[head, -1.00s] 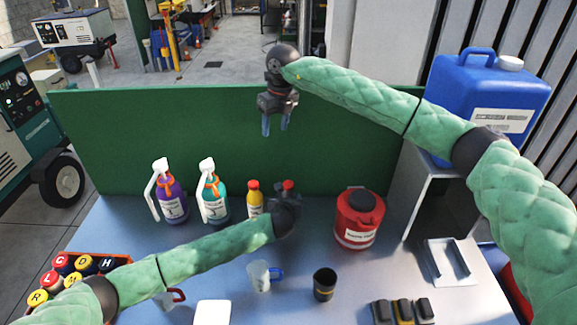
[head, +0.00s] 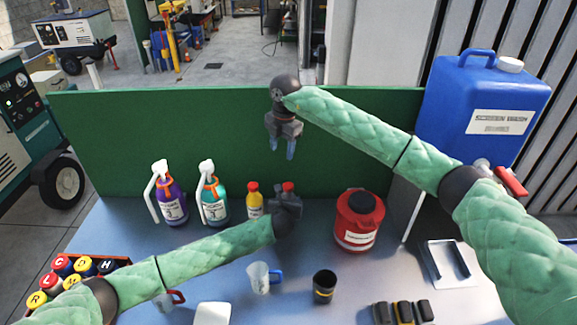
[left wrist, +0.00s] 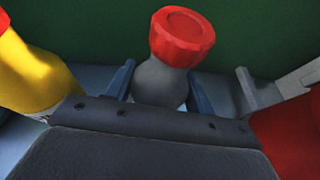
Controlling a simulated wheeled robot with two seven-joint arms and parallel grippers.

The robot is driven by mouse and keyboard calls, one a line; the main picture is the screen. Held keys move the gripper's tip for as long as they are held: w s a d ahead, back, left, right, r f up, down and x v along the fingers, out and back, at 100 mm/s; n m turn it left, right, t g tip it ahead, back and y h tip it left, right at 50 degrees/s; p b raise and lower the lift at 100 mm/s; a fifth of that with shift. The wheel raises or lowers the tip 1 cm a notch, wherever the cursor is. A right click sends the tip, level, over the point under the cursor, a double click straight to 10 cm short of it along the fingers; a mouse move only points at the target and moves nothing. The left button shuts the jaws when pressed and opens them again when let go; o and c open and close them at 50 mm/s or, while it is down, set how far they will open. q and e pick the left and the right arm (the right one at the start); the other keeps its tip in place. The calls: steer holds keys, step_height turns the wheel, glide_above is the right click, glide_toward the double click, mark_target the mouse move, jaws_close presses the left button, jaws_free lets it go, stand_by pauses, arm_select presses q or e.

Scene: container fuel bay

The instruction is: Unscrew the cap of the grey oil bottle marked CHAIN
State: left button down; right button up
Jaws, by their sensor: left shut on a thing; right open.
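The grey oil bottle (left wrist: 158,82) stands upright between the fingers of my left gripper (left wrist: 160,85) in the left wrist view. The left gripper is shut on its body, below the red cap (left wrist: 181,37), which is on the bottle. In the head view the left gripper (head: 287,200) hides most of the bottle, and only the red cap (head: 288,187) shows above it. Its marking is hidden. My right gripper (head: 283,150) is open and empty, in the air above and slightly left of the cap, in front of the green panel.
A yellow bottle with a red cap (head: 254,201) stands close left of the grey one. Two spray bottles, purple (head: 170,198) and teal (head: 212,194), stand further left. A red can (head: 359,222) stands to the right. A clear mug (head: 259,278) and dark cup (head: 324,286) stand in front.

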mark_target(288, 185)
steer(key=f+m, duration=0.1)
steer(key=m, duration=0.1)
steer(key=d+f+m, duration=0.1)
steer(key=f+m, duration=0.3)
steer(key=m, duration=0.1)
steer(key=shift+s+d+h, duration=0.25)
steer(key=shift+s+h, duration=0.05)
steer(key=shift+s, duration=0.1)
steer(key=m, duration=0.1)
steer(key=f+m, duration=0.1)
steer(key=shift+s+d+f+m, duration=0.1)
steer(key=shift+d+f+m, duration=0.2)
steer(key=shift+m, duration=0.1)
steer(key=shift+f, duration=4)
steer(key=shift+c, duration=0.4)
